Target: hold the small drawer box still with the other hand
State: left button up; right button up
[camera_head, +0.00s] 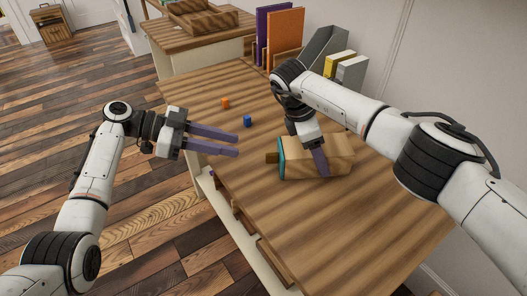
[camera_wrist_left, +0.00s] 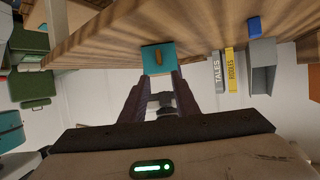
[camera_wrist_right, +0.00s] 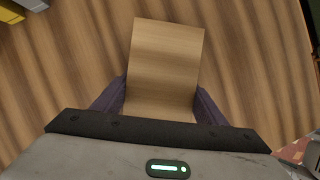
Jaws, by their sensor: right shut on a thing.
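The small drawer box (camera_head: 330,152) lies on the plank table (camera_head: 350,230). It is light wood with a teal front (camera_head: 282,160) and a brown knob (camera_head: 271,157) facing left. My right gripper (camera_head: 319,160) reaches down over the box and is shut on it. The right wrist view shows the wooden top (camera_wrist_right: 166,65) between its two fingers. My left gripper (camera_head: 238,145) is open and empty, left of the box and apart from the knob. In the left wrist view the teal front (camera_wrist_left: 155,66) and knob (camera_wrist_left: 158,57) show straight beyond its fingertips.
An orange cube (camera_head: 225,103) and a blue cube (camera_head: 247,121) lie on the table behind the left gripper. A purple binder (camera_head: 274,30), an orange binder (camera_head: 286,38) and a grey file holder (camera_head: 322,49) stand at the back. The table's front right is clear.

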aim_at(269, 154)
pick_arm(q)
jog(key=x, duration=1)
jog(key=shift+a, duration=0.1)
grip_shut()
dwell(1.1)
